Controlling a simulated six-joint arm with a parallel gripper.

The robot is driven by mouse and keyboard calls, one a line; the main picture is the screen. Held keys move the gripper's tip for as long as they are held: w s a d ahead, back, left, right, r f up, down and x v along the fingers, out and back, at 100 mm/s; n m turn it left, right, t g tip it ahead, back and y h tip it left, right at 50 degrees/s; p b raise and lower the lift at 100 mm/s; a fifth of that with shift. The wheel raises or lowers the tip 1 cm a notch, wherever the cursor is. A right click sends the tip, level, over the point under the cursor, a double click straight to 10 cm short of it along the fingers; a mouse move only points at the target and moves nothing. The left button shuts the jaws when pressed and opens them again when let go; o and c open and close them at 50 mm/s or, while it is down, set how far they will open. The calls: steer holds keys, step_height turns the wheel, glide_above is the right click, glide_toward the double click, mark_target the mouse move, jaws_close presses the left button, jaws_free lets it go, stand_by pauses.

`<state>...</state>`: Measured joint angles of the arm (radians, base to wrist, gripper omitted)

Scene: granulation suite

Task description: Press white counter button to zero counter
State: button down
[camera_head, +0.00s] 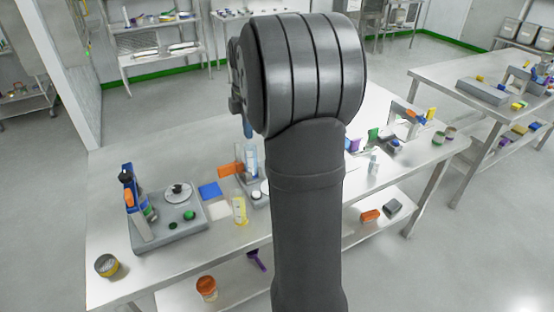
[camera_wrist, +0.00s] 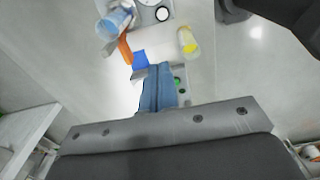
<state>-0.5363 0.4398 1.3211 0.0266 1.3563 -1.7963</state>
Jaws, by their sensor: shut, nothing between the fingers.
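The white round button (camera_wrist: 162,14) with a dark ring shows at the top of the wrist view, on a grey device (camera_wrist: 146,18). In the head view the white button (camera_head: 256,195) shows just left of my arm, behind the yellow bottle. My gripper (camera_wrist: 158,68) has its blue fingers shut together with nothing between them. In the wrist view the fingertips are apart from the button, which lies well above them in the picture. In the head view my arm hides part of the device and most of the gripper.
A yellow-labelled bottle (camera_head: 239,210), a light blue bottle (camera_head: 251,157) and an orange block (camera_head: 230,169) stand close around the button. A grey station (camera_head: 165,236) with green buttons is at the left.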

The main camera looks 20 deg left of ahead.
steer(key=s+a+f+m+t+y, duration=0.1)
steer(key=a+f+m+t+y, duration=0.35)
steer(key=a+m+y, duration=0.6)
steer(key=d+f+m+t+h, duration=0.2)
steer(key=d+f+m+h, duration=0.2)
steer(key=m, duration=0.6)
steer(key=d+f+m+t+h, duration=0.2)
steer(key=d+m, duration=0.5)
steer(key=m, duration=0.4)
step_height(320, 180, down, 2)
steer(key=shift+w+d+f+h, duration=0.15)
steer(key=shift+d+h, duration=0.15)
steer(key=shift+h, duration=0.55)
steer(key=shift+f, duration=0.1)
steer(key=shift+f, duration=4.2)
